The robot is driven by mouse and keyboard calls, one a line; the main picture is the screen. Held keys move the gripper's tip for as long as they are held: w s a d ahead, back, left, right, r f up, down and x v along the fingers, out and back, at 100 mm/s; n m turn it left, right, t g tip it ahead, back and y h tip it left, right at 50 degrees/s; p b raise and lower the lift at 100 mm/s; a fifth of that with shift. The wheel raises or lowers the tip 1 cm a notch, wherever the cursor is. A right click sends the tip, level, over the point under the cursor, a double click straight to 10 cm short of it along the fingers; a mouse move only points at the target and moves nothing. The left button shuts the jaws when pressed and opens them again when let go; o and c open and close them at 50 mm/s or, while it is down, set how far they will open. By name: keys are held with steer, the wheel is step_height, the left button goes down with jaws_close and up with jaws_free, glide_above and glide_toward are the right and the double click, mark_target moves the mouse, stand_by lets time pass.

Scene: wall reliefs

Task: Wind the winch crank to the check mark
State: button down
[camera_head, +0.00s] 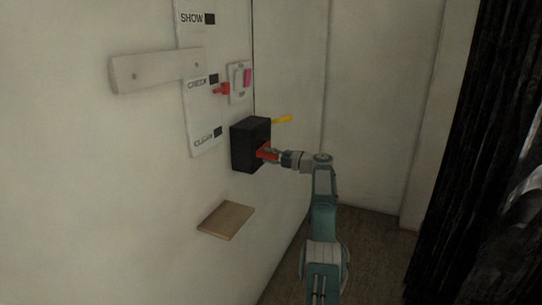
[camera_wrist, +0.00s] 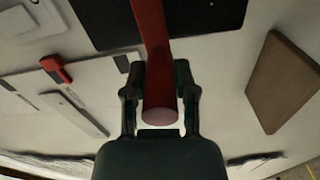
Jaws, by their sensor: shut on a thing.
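The black winch box (camera_head: 244,146) is fixed to the white wall; it also shows at the top of the wrist view (camera_wrist: 205,12). The red crank handle (camera_wrist: 153,35) sticks out from it towards me. My gripper (camera_wrist: 159,80) is shut around the handle, one finger on each side; in the head view it meets the handle at the box's right side. The white scale strip (camera_head: 203,113) reads SHOW, CHECK and CLEAR, each beside a dark square. The red pointer (camera_head: 221,89) stands just right of and slightly below the CHECK square (camera_head: 213,79).
A pale bar (camera_head: 150,71) crosses the strip on the wall. A white plate with a pink piece (camera_head: 247,78) is above the box. A yellow lever (camera_head: 282,120) juts out behind it. A wooden ledge (camera_head: 226,220) is below. A dark curtain (camera_head: 470,140) hangs at right.

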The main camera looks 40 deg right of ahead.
steer(key=shift+f, duration=0.45)
stand_by(0.4)
steer(key=shift+c, duration=2)
jaws_free()
steer(key=shift+a, duration=0.1)
steer(key=shift+r, duration=0.1)
steer(key=shift+r, duration=0.15)
